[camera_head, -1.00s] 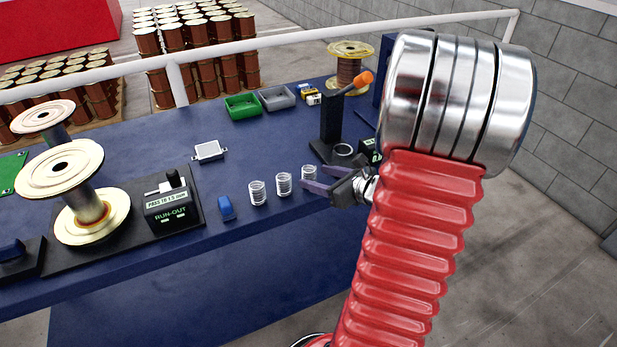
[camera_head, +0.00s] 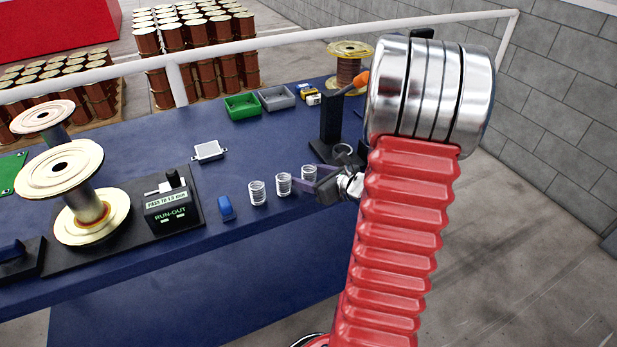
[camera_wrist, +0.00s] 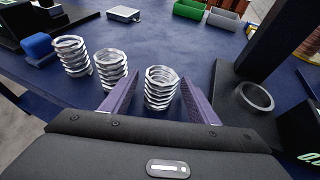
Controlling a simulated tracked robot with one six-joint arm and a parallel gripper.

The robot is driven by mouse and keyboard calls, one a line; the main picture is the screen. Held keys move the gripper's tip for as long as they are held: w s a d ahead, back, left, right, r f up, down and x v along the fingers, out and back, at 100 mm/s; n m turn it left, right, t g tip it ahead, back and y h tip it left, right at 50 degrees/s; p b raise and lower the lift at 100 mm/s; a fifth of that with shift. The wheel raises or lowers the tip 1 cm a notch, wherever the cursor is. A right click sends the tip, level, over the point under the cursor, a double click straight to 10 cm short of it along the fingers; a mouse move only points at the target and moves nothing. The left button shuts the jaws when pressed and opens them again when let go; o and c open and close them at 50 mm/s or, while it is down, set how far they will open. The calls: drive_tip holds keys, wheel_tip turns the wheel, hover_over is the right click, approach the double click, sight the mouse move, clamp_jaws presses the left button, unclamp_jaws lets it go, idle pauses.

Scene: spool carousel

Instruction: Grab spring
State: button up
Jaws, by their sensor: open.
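Three silver coil springs stand upright in a row on the blue bench. The right spring (camera_head: 308,173) is also in the wrist view (camera_wrist: 161,88), between the two purple fingers of my open gripper (camera_wrist: 160,100), with a gap on each side. In the head view my gripper (camera_head: 308,178) reaches in from the right and partly covers that spring. The middle spring (camera_head: 283,184) stands just outside the left finger and shows in the wrist view (camera_wrist: 111,69). The left spring (camera_head: 257,192) is farther left, also in the wrist view (camera_wrist: 72,55).
A black press stand (camera_head: 331,118) with an orange-tipped lever and a ring at its base stands close right of my gripper. A blue block (camera_head: 226,208) and the run-out gauge (camera_head: 168,203) are left of the springs. Green (camera_head: 242,106) and grey (camera_head: 277,98) bins stand behind.

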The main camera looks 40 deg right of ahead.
sight(308, 166)
drive_tip(key=c, duration=1.1)
drive_tip(key=shift+r, duration=0.1)
drive_tip(key=shift+c, duration=0.2)
drive_tip(key=shift+r, duration=4.95)
